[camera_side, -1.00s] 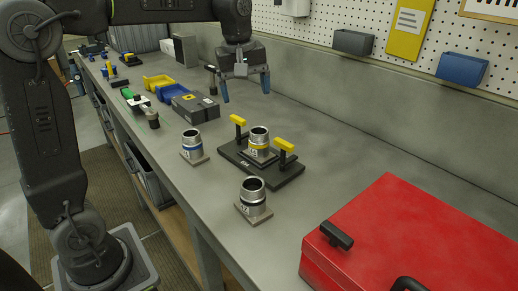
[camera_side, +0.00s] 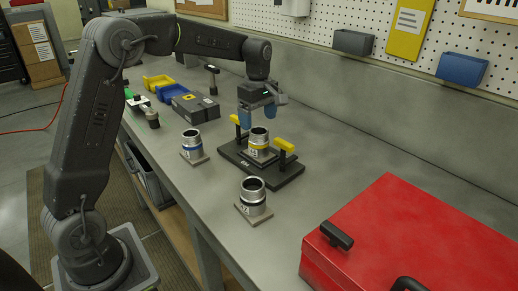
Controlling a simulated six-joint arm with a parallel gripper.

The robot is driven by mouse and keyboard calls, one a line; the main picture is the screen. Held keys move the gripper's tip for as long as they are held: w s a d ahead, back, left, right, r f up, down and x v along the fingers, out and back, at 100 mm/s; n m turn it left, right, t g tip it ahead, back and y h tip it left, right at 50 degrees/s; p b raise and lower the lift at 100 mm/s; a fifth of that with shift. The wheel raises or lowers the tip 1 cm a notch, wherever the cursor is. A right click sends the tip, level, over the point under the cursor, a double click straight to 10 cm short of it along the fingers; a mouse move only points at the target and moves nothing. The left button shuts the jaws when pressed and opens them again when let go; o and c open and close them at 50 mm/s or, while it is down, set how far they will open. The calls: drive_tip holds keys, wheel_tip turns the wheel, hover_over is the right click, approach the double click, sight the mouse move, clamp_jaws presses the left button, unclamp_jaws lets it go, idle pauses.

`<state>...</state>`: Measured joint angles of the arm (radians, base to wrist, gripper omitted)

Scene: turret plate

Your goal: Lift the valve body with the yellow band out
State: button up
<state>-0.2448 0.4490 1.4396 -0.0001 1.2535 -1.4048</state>
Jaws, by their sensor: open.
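The valve body with the yellow band (camera_side: 259,145) stands upright in the middle of the black turret plate (camera_side: 289,180) on the bench. Two clamps with yellow handles flank it on the plate, the left clamp (camera_side: 235,119) and the right clamp (camera_side: 284,146). My gripper (camera_side: 258,117) is open, its blue fingertips pointing down just above and behind the valve body's top in the picture. I cannot tell whether a finger touches the left clamp. The fingers hold nothing.
A valve body with a blue band (camera_side: 192,146) stands to the left, and one with a dark band (camera_side: 253,198) stands in front, each on a small base. A red toolbox (camera_side: 420,240) fills the bench's right front. Grey boxes (camera_side: 196,107) and blue bins (camera_side: 174,91) lie behind left.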

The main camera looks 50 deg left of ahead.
sight(259, 133)
drive_tip(key=shift+d+f, duration=0.15)
drive_tip(key=shift+f, duration=2.55)
drive_tip(key=shift+c, duration=0.3)
drive_tip(key=shift+r, duration=0.1)
clamp_jaws()
